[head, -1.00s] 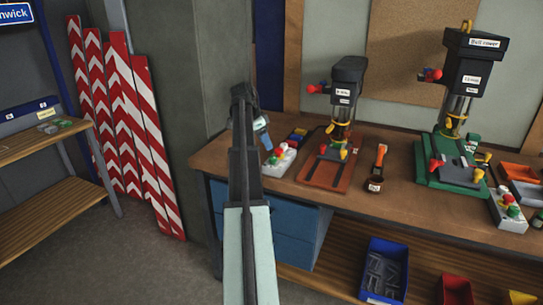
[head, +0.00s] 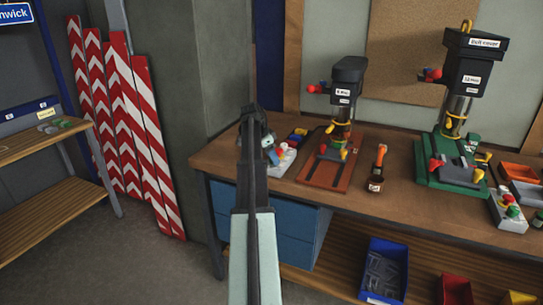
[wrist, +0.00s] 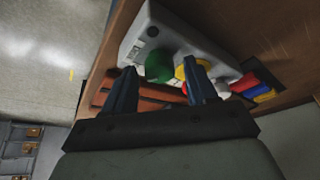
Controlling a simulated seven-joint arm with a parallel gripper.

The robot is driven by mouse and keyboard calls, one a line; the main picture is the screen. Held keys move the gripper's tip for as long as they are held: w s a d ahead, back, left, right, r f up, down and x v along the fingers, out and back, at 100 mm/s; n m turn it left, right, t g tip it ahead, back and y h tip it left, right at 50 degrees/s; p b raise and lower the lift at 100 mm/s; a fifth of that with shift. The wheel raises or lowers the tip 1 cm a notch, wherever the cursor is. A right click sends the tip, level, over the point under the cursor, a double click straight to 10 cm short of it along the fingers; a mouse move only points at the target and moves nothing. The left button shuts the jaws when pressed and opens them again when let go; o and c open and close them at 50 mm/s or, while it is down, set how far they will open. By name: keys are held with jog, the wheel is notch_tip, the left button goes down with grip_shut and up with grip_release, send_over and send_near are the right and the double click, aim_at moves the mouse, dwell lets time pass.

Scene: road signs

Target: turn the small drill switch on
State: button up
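The small drill (head: 347,80) stands on an orange-red base on the bench. Its grey switch box (head: 282,160) lies just left of that base, partly hidden by my arm in the head view. In the wrist view the switch box (wrist: 150,32) carries a green button (wrist: 160,66), a yellow part (wrist: 181,71) and a red part (wrist: 221,88). My gripper (wrist: 160,66) is open, its two dark blue fingers apart with nothing held. The fingertips overlap the box in view, with the green button between them. I cannot tell whether they touch it. In the head view my gripper (head: 269,146) is mostly hidden.
A larger drill (head: 470,85) on a green base stands to the right, with its own switch box (head: 508,212). An orange-handled brush (head: 379,166) is between the drills. Blue drawers (head: 285,232) sit below the bench top (head: 390,215). Red-white boards (head: 150,150) lean left.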

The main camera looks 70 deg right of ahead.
jog(key=c, duration=0.9)
jog(key=shift+n, duration=0.3)
jog(key=n+t, duration=0.1)
jog(key=n, duration=0.1)
jog(key=n+t+h, duration=0.1)
jog(key=n, duration=0.2)
jog(key=shift+s+a, duration=0.15)
jog(key=n+t, duration=0.1)
jog(key=n, duration=0.2)
jog(key=n+t, duration=0.1)
jog(key=n, duration=0.2)
jog(key=shift+s, duration=0.15)
jog(key=shift+n, duration=0.3)
jog(key=o, duration=1)
